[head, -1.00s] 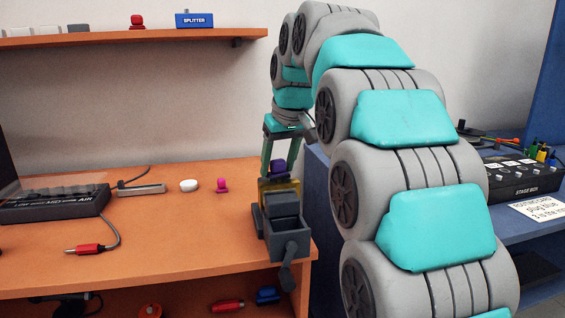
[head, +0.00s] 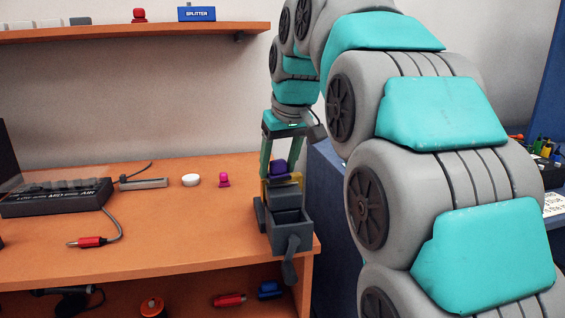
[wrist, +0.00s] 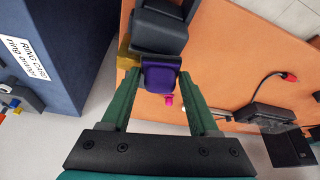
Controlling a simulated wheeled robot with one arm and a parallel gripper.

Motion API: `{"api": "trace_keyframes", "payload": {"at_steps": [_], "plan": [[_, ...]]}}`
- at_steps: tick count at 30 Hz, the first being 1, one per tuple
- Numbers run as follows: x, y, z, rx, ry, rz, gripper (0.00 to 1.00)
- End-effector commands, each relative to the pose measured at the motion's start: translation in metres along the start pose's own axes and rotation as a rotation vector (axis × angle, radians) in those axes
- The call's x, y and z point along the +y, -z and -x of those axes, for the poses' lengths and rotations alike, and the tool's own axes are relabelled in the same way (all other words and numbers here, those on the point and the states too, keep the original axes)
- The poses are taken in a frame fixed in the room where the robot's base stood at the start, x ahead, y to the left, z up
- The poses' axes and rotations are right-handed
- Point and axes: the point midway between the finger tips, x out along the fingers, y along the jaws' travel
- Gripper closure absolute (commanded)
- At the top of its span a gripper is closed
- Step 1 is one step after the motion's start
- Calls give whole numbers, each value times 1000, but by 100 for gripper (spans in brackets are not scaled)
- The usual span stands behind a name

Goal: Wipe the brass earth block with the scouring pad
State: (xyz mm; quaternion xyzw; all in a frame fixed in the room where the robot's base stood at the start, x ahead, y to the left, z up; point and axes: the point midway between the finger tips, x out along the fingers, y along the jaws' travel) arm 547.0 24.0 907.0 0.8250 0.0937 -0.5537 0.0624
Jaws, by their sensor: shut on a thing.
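The scouring pad is a small purple block (head: 279,167) between the green fingers of my gripper (head: 285,165). It also shows in the wrist view (wrist: 160,77), where my gripper (wrist: 160,80) is shut on it. In the wrist view only a strip of the brass block (wrist: 125,55) shows, left of the pad. The pad is right at the block; whether they touch I cannot tell.
The orange desk (head: 190,235) has a magenta knob (head: 224,180), a white puck (head: 191,180) and a red-plugged cable (head: 90,242) left of the vise. A shelf (head: 130,30) hangs above. A blue cabinet (head: 328,200) stands close on the right.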

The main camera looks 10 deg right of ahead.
Motion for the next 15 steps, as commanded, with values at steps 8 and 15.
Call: {"api": "trace_keyframes", "payload": {"at_steps": [8,15], "plan": [[1,11,-4,0,0,0,100],[6,28,-11,3,0,1,100]]}}
